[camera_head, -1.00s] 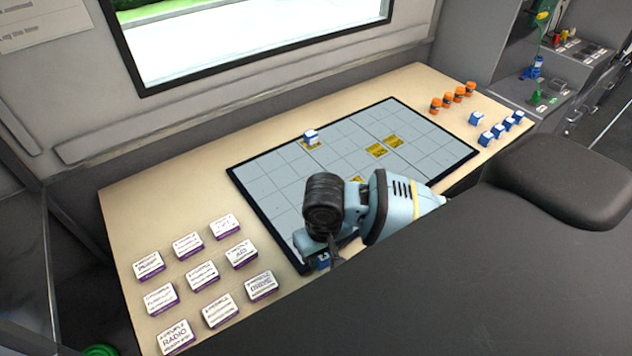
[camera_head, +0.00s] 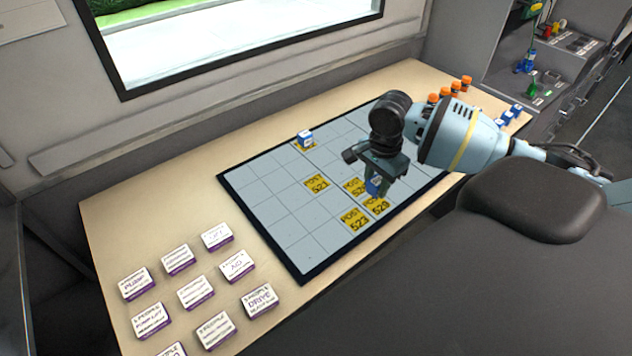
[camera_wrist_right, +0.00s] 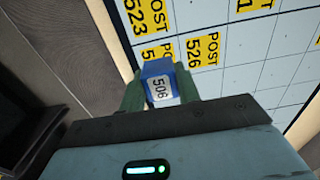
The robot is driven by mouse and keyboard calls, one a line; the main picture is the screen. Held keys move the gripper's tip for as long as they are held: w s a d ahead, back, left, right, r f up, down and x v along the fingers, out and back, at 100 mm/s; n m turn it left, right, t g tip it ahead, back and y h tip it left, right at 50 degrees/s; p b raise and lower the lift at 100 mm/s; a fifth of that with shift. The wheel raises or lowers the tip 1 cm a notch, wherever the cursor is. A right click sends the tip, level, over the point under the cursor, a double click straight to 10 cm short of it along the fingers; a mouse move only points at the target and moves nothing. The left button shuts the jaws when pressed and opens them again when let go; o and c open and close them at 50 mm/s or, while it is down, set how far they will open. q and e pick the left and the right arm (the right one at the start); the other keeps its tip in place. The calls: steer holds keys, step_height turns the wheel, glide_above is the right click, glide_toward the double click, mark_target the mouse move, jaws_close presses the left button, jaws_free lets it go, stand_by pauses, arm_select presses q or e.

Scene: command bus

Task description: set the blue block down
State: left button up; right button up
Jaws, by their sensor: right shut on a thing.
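My right gripper (camera_head: 374,177) is shut on a blue block (camera_head: 373,187) and holds it over the near right part of the gridded board (camera_head: 268,231). In the right wrist view the block (camera_wrist_right: 159,84) sits between the fingers, with a white label reading 506. Yellow POST cells lie around it, including the POST 526 cell (camera_wrist_right: 203,50). A gap between block and board cannot be judged. Another blue block (camera_head: 305,138) with a white top stands on a yellow cell at the board's far side. My left gripper is not in view.
Rows of white and purple labelled blocks (camera_head: 197,292) stand left of the board on the wooden table (camera_head: 110,220). Orange pieces (camera_head: 466,83) and more blue blocks (camera_head: 508,117) stand at the right end. A dark seat back (camera_head: 545,190) is close in front.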

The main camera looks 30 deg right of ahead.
steer(key=b, duration=0.2)
glide_above(316, 184)
steer(key=s, duration=0.2)
steer(key=shift+w+d+f, duration=0.15)
steer(key=shift+d+f, duration=0.1)
steer(key=shift+f, duration=0.2)
steer(key=shift+w+d+f, duration=0.1)
steer(key=shift+d+f, duration=0.1)
steer(key=shift+f, duration=0.2)
steer(key=shift+w+a, duration=0.15)
steer(key=shift+w, duration=0.15)
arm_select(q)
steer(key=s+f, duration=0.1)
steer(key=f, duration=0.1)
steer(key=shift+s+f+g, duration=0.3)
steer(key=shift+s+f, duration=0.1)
arm_select(e)
steer(key=shift+w+r, duration=0.1)
steer(key=shift+w, duration=0.1)
steer(key=shift+w+a, duration=0.2)
step_height(316, 184, down, 3)
steer(key=shift+w+f+b, duration=0.1)
steer(key=shift+f+b, duration=0.05)
steer(key=shift+b, duration=0.25)
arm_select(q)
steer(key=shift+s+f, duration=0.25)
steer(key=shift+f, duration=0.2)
arm_select(e)
steer(key=shift+f, duration=0.1)
steer(key=shift+f, duration=0.15)
